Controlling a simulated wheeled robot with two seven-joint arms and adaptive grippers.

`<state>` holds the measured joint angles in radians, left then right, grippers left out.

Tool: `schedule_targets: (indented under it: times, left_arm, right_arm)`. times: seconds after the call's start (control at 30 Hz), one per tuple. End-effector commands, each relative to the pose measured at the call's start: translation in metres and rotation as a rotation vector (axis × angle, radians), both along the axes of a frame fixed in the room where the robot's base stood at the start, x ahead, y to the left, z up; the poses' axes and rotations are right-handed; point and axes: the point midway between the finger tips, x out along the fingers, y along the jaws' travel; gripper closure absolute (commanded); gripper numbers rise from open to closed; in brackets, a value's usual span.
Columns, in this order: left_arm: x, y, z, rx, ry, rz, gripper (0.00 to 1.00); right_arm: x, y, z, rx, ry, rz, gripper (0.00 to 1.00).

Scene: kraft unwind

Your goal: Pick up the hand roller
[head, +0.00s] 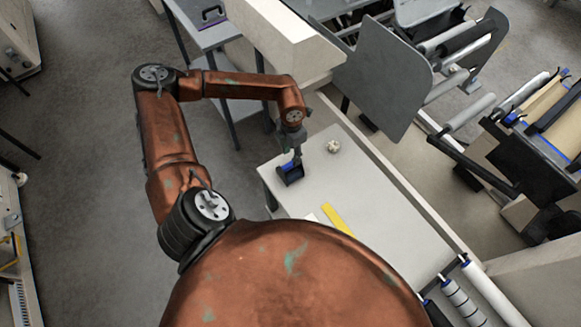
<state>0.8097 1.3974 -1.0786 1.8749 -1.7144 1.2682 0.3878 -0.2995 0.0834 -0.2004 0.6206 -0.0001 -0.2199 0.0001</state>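A small dark roller with a blue part, which looks like the hand roller (289,174), is at the left edge of the white table (375,195). My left arm comes in from the left and points down. My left gripper (297,157) is right above the hand roller and its tips meet or overlap the roller's upper part in the head view. The fingers are too small to tell whether they are open or shut on it. I cannot tell whether the roller rests on the table or is lifted. My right gripper is not in view.
A small whitish lump (333,146) lies on the table right of the gripper. A yellow strip (337,218) lies nearer to me. A grey panel (383,80) and machine rollers stand behind. White rollers (495,292) are at the lower right. The table's middle is clear.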

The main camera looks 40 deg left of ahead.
Motion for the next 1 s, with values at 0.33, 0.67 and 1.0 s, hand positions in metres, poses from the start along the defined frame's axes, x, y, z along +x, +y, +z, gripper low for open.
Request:
schedule_targets:
  times: [0.33,0.67,1.0]
  left_arm:
    - [-0.003,0.003,-0.037,0.005,0.004,0.001,0.64]
    - [-0.004,0.003,-0.074,0.001,0.002,0.001,0.64]
    - [-0.005,0.003,-0.075,0.001,0.002,0.001,0.73]
  right_arm:
    - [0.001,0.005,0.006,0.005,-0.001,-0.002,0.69]
    - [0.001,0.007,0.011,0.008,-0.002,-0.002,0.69]
    - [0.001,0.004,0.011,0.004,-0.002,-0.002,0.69]
